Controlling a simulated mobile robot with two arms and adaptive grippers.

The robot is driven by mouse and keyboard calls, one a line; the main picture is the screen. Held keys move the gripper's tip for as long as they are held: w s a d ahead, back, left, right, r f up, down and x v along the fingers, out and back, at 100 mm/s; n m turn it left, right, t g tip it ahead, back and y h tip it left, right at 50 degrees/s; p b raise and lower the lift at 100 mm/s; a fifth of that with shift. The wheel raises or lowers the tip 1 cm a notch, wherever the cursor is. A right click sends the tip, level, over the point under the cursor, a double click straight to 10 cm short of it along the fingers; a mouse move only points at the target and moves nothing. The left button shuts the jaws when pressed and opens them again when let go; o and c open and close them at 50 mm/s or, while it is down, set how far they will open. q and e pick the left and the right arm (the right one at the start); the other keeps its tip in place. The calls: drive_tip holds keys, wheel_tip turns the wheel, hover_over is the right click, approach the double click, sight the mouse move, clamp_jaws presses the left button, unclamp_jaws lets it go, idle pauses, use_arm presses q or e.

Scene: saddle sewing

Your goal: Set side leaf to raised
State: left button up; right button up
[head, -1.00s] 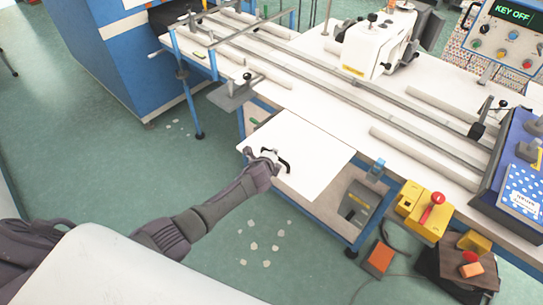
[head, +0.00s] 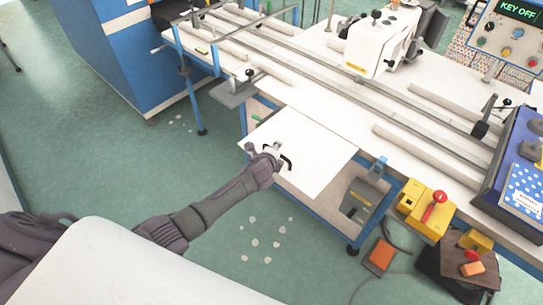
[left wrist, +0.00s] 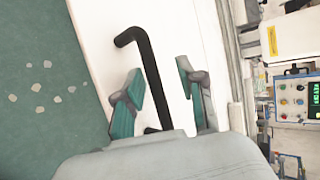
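The side leaf (head: 318,140) is a flat white panel along the near edge of the long white table in the head view. Its exact tilt is hard to judge. A black bar handle (head: 287,163) stands on it, and fills the middle of the left wrist view (left wrist: 150,72). My left gripper (head: 263,149) is at the leaf's near side, by the handle. In the left wrist view its two teal-padded fingers (left wrist: 160,92) are apart, with the handle between them and gaps on both sides. The handle's lower end is partly hidden by the gripper. My right gripper is not in view.
A white sewing head (head: 375,45) and rails are on the table (head: 330,88). A yellow box with a red lever (head: 427,212) and an orange-topped pedal (head: 380,256) are to the right. A blue cabinet (head: 105,60) stands at the left. The floor near my arm has pale scraps (head: 255,243).

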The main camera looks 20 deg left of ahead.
use_arm(q)
drive_tip(key=v, duration=1.1)
drive_tip(key=shift+w+d, duration=0.1)
drive_tip(key=shift+w, duration=0.05)
drive_tip(key=s+a+f+n+g+b, duration=0.1)
drive_tip(key=s+f+n+g+b, duration=0.15)
drive_tip(key=s+f, duration=0.6)
drive_tip(key=s+a+f+n+g+b, duration=0.1)
drive_tip(key=s+f+n+b, duration=0.2)
drive_tip(key=f, duration=1.1)
drive_tip(key=s+a+f+n+g+b, duration=0.1)
drive_tip(key=s+f+n+g, duration=0.15)
drive_tip(key=s+f, duration=0.65)
drive_tip(key=s+f+n+g+b, duration=0.1)
drive_tip(key=s+f+n, duration=0.2)
drive_tip(key=s+f, duration=0.3)
drive_tip(key=s+d+f+n+g+h+b, duration=0.1)
drive_tip(key=s+f, duration=0.5)
drive_tip(key=s, duration=0.6)
drive_tip(key=s+d+f+n+g+b, duration=0.1)
drive_tip(key=s+f+n+g+b, duration=0.1)
drive_tip(key=s+f+n, duration=0.3)
drive_tip(key=s+f, duration=0.1)
drive_tip(key=s, duration=0.3)
drive_tip(key=shift+s+g, duration=0.25)
drive_tip(key=shift+g, duration=0.05)
drive_tip(key=shift+w, duration=0.1)
